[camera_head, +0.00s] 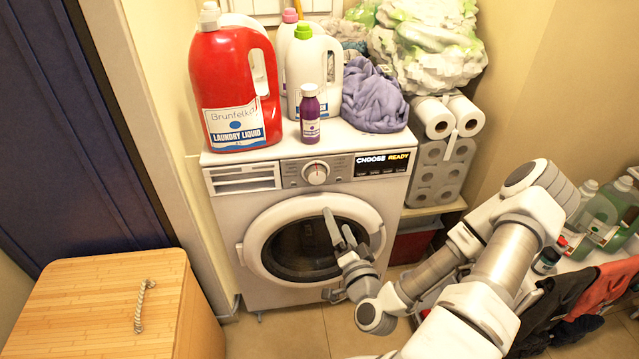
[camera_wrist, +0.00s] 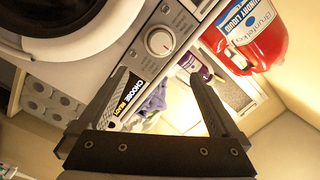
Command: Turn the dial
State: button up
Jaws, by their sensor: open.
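The dial (camera_head: 317,172) is a round white knob on the washer's front control panel, left of a black display (camera_head: 384,163) reading "CHOOSE READY". The white washer (camera_head: 228,222) has a round door (camera_head: 262,231), which looks closed. My gripper (camera_head: 337,222) is in front of the door, below the dial and apart from it. In the wrist view the dial (camera_wrist: 160,41) shows beyond the fingertips, near the upper middle. My gripper (camera_wrist: 156,74) is open there, with nothing between its two fingers.
A red laundry bottle (camera_head: 228,85), white bottles, a small purple bottle (camera_head: 310,115) and a purple cloth (camera_head: 373,97) stand on the washer. Paper rolls (camera_head: 440,170) are stacked at its right. A wooden box (camera_head: 95,290) stands front left. Open floor lies before the washer.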

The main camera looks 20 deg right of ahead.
aim_at(319, 178)
jog(key=w+d, duration=0.1)
jog(key=w, duration=0.4)
jog(key=w+d+b, duration=0.1)
jog(key=w, duration=0.5)
jog(key=w+d, duration=0.1)
jog(key=w, duration=0.4)
jog(key=shift+w+b, duration=0.3)
jog(key=shift+b, duration=0.05)
jog(key=c, duration=1.4)
